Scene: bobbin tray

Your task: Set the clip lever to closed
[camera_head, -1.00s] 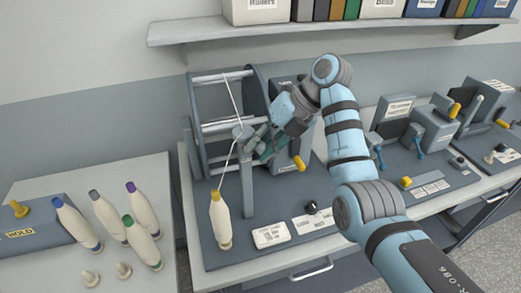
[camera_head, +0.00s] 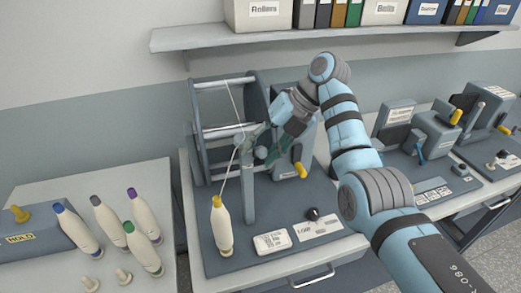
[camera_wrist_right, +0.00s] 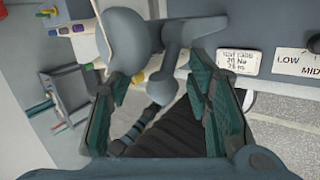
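The clip (camera_head: 249,141) is a grey fitting on top of an upright post, where the thread from the yellow-tipped bobbin (camera_head: 221,226) passes. In the right wrist view, the grey clip lever (camera_wrist_right: 174,58) hangs from a bar and ends in a rounded knob. A larger rounded grey part (camera_wrist_right: 130,42) is beside it. My right gripper (camera_head: 273,158) is at the clip. Its two green fingers (camera_wrist_right: 160,92) are spread, with the lever's knob between them and a visible gap to the right finger. Contact with the left finger is unclear. My left gripper is out of view.
The roller frame (camera_head: 218,131) stands just behind the post. A dark knob (camera_head: 313,214) and labels (camera_head: 271,241) lie in front. Several bobbins (camera_head: 142,221) stand on the left table (camera_head: 37,185). More machines (camera_head: 433,130) are at right. The shelf (camera_head: 330,33) hangs above.

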